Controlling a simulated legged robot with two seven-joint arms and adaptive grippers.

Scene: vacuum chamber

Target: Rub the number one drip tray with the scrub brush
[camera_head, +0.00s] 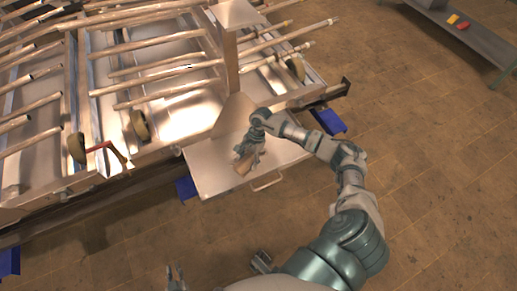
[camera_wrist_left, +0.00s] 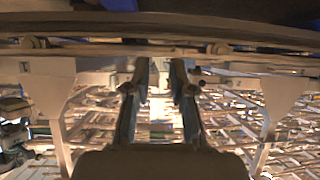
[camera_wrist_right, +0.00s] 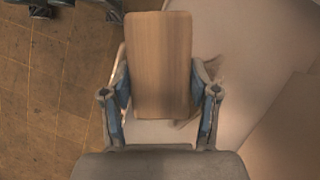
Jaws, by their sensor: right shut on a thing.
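My right gripper (camera_head: 246,158) is over the flat metal drip tray (camera_head: 211,177) that sticks out from the rack's front. It is shut on the scrub brush (camera_head: 242,166). In the right wrist view the brush's wooden block (camera_wrist_right: 158,62) sits between the two fingers, with the pale tray surface (camera_wrist_right: 235,50) behind and beside it. Whether the bristles touch the tray is hidden. A wire handle (camera_head: 267,183) is on the tray's front edge. No number can be read on it. My left gripper (camera_head: 175,280) is low at the bottom edge, away from the tray, empty, its fingers (camera_wrist_left: 158,92) apart.
A large metal rack with rows of pipes (camera_head: 165,70) fills the upper left. An upright metal post (camera_head: 229,65) rises at the tray's back. Blue blocks (camera_head: 329,121) are beside the tray. The brown tiled floor (camera_head: 440,150) is clear at right. A bench (camera_head: 470,35) stands far right.

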